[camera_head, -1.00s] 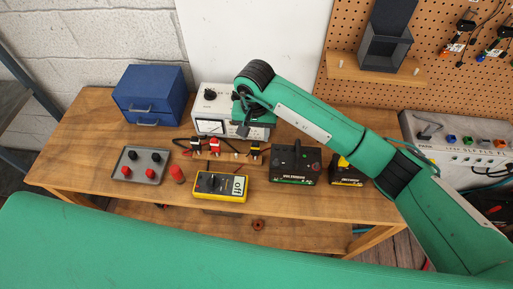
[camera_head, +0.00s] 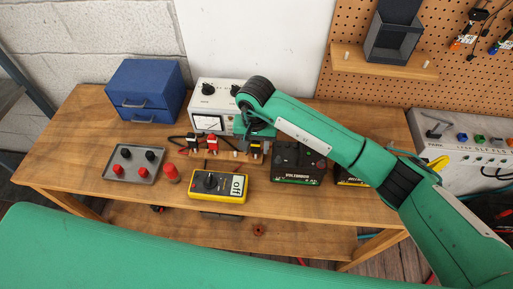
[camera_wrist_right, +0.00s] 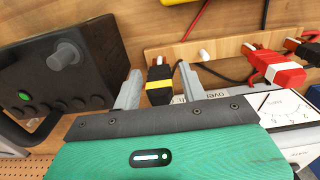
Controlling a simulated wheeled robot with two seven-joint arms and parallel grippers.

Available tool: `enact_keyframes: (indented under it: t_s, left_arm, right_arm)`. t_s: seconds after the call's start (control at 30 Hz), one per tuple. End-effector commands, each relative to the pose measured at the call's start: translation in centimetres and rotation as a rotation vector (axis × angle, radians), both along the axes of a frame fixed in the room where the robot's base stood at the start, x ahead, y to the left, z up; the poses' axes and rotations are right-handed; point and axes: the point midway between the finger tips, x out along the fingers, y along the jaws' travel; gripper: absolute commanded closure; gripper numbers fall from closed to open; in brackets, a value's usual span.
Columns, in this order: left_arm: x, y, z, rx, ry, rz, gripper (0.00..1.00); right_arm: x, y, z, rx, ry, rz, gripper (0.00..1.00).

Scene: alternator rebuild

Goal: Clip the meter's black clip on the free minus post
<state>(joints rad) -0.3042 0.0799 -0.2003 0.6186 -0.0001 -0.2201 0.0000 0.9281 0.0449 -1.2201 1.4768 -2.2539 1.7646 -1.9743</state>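A black clip with a yellow band (camera_head: 256,148) sits at the wooden rack. In the right wrist view this clip (camera_wrist_right: 159,88) stands between the two fingers of my right gripper (camera_wrist_right: 160,88), with a gap visible on the sides. My right gripper (camera_head: 254,136) is open over it in the head view, partly hidden by its own wrist. The yellow meter (camera_head: 218,185) reads "off" and lies in front of the rack. A grey plate (camera_head: 135,176) carries black posts (camera_head: 125,153) and red posts; I cannot tell which post is the free minus one. My left gripper is out of view.
A red clip (camera_head: 212,144) and a black-and-white clip (camera_head: 193,143) sit left on the rack; red clips (camera_wrist_right: 275,67) are close in the wrist view. A white instrument (camera_head: 206,105) stands behind, a dark box (camera_head: 297,163) right. A red cylinder (camera_head: 171,173) stands beside the plate.

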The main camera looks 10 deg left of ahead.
Motion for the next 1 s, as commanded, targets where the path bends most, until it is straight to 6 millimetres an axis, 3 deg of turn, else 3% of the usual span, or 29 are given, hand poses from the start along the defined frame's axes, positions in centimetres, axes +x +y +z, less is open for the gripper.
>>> enact_keyframes:
  t_s: [0.03,0.13,0.47,0.8,1.0]
  left_arm:
    - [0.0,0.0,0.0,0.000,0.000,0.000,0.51]
    - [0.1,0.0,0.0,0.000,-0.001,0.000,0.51]
    - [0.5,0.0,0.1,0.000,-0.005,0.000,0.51]
    - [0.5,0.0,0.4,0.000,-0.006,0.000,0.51]
    - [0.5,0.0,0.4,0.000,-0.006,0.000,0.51]
  right_arm:
    - [0.0,0.0,0.0,0.000,0.000,0.000,0.68]
    - [0.0,0.0,0.0,0.000,0.000,0.000,0.88]
    - [0.0,0.0,0.3,0.000,-0.001,0.000,0.88]
    - [0.1,-0.1,3.6,-0.001,-0.003,0.001,0.88]
    - [0.0,0.0,4.0,0.000,0.000,0.000,0.88]
